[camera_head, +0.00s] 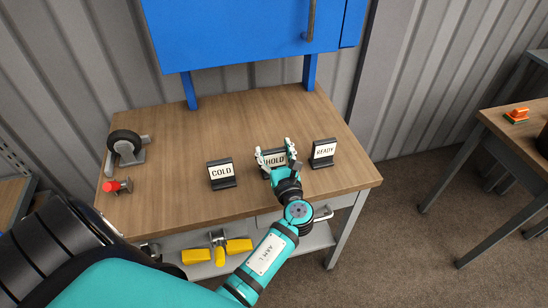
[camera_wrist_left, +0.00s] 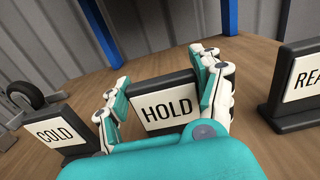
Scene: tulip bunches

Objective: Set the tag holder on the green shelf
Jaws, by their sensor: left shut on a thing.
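Three small black holders with white tags stand in a row on the wooden workbench. The HOLD tag holder (camera_head: 275,158) is in the middle, the COLD one (camera_head: 221,172) to its left, the READY one (camera_head: 323,152) to its right. My left gripper (camera_head: 274,148) is shut on the HOLD holder, one finger at each side edge. In the left wrist view the HOLD tag (camera_wrist_left: 166,108) sits between the fingers, facing the camera; its base is hidden. Whether it touches the bench is unclear. No green shelf shows in either view. My right gripper is not in view.
A caster wheel (camera_head: 125,147) and a red-capped part (camera_head: 117,186) lie at the bench's left. A blue cabinet (camera_head: 245,30) stands above the back edge. Yellow-handled items (camera_head: 238,246) show below the front edge. The bench (camera_head: 225,120) behind the holders is clear.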

